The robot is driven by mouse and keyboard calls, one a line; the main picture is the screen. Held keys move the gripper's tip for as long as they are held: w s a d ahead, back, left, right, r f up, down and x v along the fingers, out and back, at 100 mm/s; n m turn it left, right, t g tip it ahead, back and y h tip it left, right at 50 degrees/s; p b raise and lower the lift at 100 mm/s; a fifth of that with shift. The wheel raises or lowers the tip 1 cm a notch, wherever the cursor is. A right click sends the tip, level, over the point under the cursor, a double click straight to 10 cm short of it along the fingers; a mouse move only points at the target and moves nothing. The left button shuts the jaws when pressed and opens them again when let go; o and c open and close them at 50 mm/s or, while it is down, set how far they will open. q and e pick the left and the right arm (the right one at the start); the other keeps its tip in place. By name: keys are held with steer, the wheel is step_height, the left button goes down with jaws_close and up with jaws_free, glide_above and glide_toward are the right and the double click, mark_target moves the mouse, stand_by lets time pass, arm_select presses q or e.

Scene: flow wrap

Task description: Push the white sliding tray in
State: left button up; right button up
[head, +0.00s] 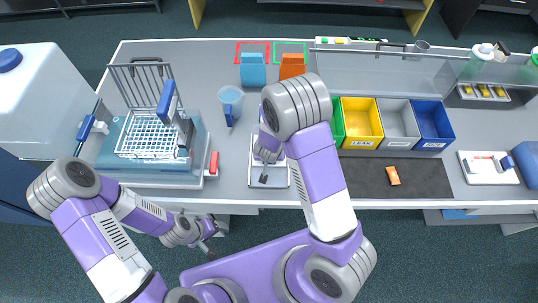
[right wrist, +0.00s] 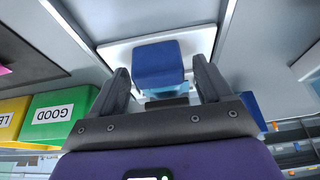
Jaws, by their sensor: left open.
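A white tray (head: 283,183) lies at the front edge of the table, left of the coloured bins. It also shows in the right wrist view (right wrist: 203,42), with a blue block (right wrist: 158,62) at its middle. My right gripper (head: 264,176) is over this tray, pointing down, and hides part of it. Its fingers (right wrist: 160,66) are apart, with the block seen between them and a gap at each side. My left gripper (head: 211,243) is open and empty, low in front of the table edge, away from the tray.
A teal machine (head: 100,155) with a wire basket stands left. A blue-handled jug (head: 230,97) stands behind the tray. Yellow (head: 362,122), grey and blue bins are right, beside a dark mat (head: 430,185) with an orange packet. Another white tray (head: 475,175) lies far right.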

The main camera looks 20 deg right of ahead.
steer(key=p+v, duration=0.3)
steer(key=v, duration=0.4)
steer(key=shift+r+p, duration=0.25)
steer(key=shift+p, duration=0.05)
steer(key=shift+s, duration=0.2)
